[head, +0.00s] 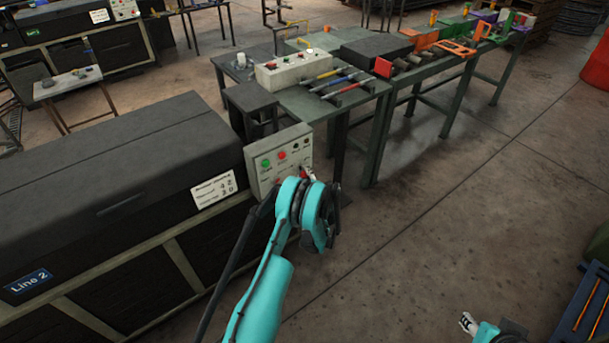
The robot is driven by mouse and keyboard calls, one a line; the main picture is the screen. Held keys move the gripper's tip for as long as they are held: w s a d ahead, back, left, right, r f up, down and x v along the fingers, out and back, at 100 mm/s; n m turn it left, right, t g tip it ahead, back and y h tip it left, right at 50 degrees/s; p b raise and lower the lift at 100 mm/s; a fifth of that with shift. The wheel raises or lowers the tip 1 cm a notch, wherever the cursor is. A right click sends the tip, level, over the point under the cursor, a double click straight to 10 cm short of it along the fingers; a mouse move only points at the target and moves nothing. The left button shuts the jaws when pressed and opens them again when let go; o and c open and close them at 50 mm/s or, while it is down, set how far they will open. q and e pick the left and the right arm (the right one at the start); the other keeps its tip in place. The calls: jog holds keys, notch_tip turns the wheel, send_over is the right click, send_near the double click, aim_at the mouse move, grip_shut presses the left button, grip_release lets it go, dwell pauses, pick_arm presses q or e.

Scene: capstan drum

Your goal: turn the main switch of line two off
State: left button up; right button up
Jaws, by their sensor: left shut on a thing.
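The line two machine is a long dark cabinet (120,165) at the left, with a blue "Line 2" sign (28,283) on its front. Its pale control panel (262,180) stands at the cabinet's right end and carries a green button (266,163), a red button (282,155) and small dark knobs. My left gripper (307,177) is at the panel's lower right, shut on what looks like the main switch, a small red part there. My teal wrist hides most of the switch, so its position cannot be told. My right gripper (467,322) is low at the right, away from the panel; its jaws are unclear.
Behind the panel, a green workbench (290,98) holds a pale button box (293,68), coloured tools and orange parts. A blue rack (585,300) is at the right edge. The concrete floor (430,230) between them is clear.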

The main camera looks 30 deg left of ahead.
pick_arm(q)
jog(key=n+t, duration=0.1)
jog(key=n, duration=0.1)
jog(key=n+t+y, duration=0.1)
jog(key=n, duration=0.2)
jog(key=shift+f, duration=0.15)
dwell(0.5)
jog(key=o, duration=1.1)
jog(key=shift+o, duration=0.2)
